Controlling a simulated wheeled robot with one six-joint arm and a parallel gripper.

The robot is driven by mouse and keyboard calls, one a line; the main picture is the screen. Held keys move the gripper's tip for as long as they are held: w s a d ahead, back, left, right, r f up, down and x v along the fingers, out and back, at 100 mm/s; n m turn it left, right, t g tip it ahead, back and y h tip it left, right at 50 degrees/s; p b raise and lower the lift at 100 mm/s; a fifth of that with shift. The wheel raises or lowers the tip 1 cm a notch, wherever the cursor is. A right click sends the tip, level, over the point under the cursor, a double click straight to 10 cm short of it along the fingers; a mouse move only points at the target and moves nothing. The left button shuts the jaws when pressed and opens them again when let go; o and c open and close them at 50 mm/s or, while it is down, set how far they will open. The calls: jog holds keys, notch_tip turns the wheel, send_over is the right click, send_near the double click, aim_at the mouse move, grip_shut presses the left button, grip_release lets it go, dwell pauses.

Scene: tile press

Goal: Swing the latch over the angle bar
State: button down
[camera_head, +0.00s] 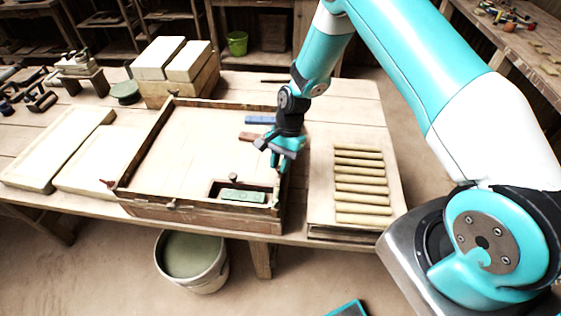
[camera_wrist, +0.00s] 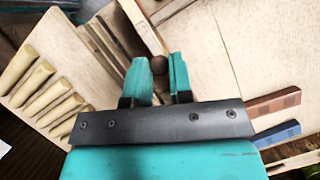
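My gripper (camera_head: 278,158) is at the right side of a shallow wooden frame (camera_head: 200,213) on the table, low over its rim. In the wrist view my teal fingertips (camera_wrist: 158,64) stand a little apart, with a round brown knob (camera_wrist: 158,66) in the gap between them. The knob looks like the handle of the latch, but the latch's arm is hidden. I cannot tell whether the fingers press on the knob. Wooden strips (camera_wrist: 106,55) run beside it along the frame's edge. I cannot make out the angle bar for certain.
A board with several rounded slats (camera_head: 359,185) lies right of the frame. A green block (camera_head: 244,196) sits in the frame's front right part. A blue bar (camera_head: 259,120) and a brown bar (camera_head: 250,136) lie near my gripper. Pale slabs (camera_head: 55,145) lie left.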

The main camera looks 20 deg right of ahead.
jog(key=shift+a+n, duration=0.1)
jog(key=shift+n, duration=0.2)
jog(key=shift+w+a+f+n+g+h+b, duration=0.2)
jog(key=shift+a+n+g+h+b, duration=0.1)
jog(key=shift+n+b, duration=0.55)
jog(key=n, duration=0.1)
jog(key=a+n+h+b, duration=0.1)
jog(key=n, duration=0.1)
jog(key=shift+w+a+r+n+g+b, duration=0.1)
jog(key=shift+w+a+n+g+b, duration=0.05)
jog(key=shift+n+g+b, duration=0.15)
jog(key=n, duration=0.1)
jog(key=a+n+h+b, duration=0.1)
jog(key=n, duration=0.1)
jog(key=a+n+h+b, duration=0.1)
jog(key=n, duration=0.1)
jog(key=shift+s+g, duration=0.2)
jog(key=shift+g, duration=0.1)
jog(key=n, duration=0.2)
jog(key=a+n+h, duration=0.1)
jog(key=n, duration=0.1)
jog(key=shift+s+a+r+h+b, duration=0.1)
jog(key=shift+s+h+b, duration=0.2)
jog(key=shift+s+b, duration=0.05)
jog(key=shift+s+a+n+t+h, duration=0.2)
jog(key=shift+s+n+t+h, duration=0.1)
jog(key=shift+n, duration=0.5)
jog(key=shift+s+a+n+t+h, duration=0.2)
jog(key=shift+n+h, duration=0.1)
jog(key=shift+n, duration=0.45)
